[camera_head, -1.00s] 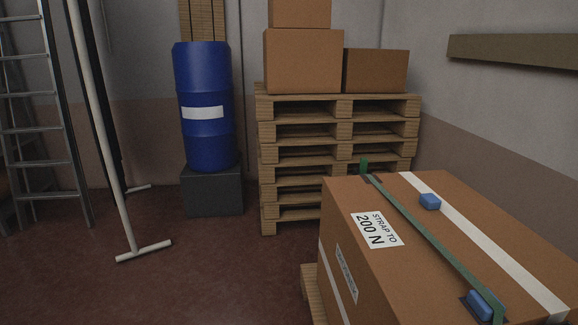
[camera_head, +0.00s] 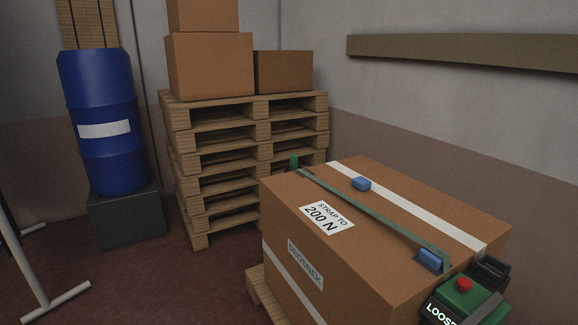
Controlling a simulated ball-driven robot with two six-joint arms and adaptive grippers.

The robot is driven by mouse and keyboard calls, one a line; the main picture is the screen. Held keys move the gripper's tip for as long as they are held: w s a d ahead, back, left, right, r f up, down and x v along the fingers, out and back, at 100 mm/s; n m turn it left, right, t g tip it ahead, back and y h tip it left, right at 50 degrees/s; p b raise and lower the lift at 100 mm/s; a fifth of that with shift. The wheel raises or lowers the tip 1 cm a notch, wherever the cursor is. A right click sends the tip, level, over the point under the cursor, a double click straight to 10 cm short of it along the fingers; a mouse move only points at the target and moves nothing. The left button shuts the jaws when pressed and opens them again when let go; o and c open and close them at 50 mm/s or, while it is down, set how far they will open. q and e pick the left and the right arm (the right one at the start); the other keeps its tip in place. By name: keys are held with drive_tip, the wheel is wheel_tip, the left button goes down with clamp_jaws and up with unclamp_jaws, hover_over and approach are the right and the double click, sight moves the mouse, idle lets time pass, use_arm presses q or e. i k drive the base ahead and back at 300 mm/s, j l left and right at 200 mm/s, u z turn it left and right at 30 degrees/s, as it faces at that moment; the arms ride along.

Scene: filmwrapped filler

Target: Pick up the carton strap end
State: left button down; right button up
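A large brown carton (camera_head: 350,245) stands at the lower right on a wooden pallet. A green strap (camera_head: 375,213) runs across its top from the far left edge to the near right edge. A green strap piece (camera_head: 294,161) sticks up at the far left corner. Which piece is the loose strap end, I cannot tell. Neither of my grippers is in view.
A green device with a red button (camera_head: 464,286) stands right of the carton, cut off below. Stacked pallets (camera_head: 215,150) with cartons stand behind. A blue drum (camera_head: 100,125) on a dark block and a white stand (camera_head: 55,301) are at left. Floor between them is clear.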

sight(294, 158)
drive_tip(key=i+j+z, duration=0.1)
drive_tip(key=i+j, duration=0.3)
drive_tip(key=i+j+z, duration=0.15)
drive_tip(key=i+j, duration=0.25)
drive_tip(key=i+j+z, duration=0.1)
drive_tip(key=i+j, duration=0.3)
drive_tip(key=j, duration=0.15)
drive_tip(key=i+j+z, duration=0.15)
drive_tip(key=i+j, duration=0.2)
drive_tip(key=j, duration=0.15)
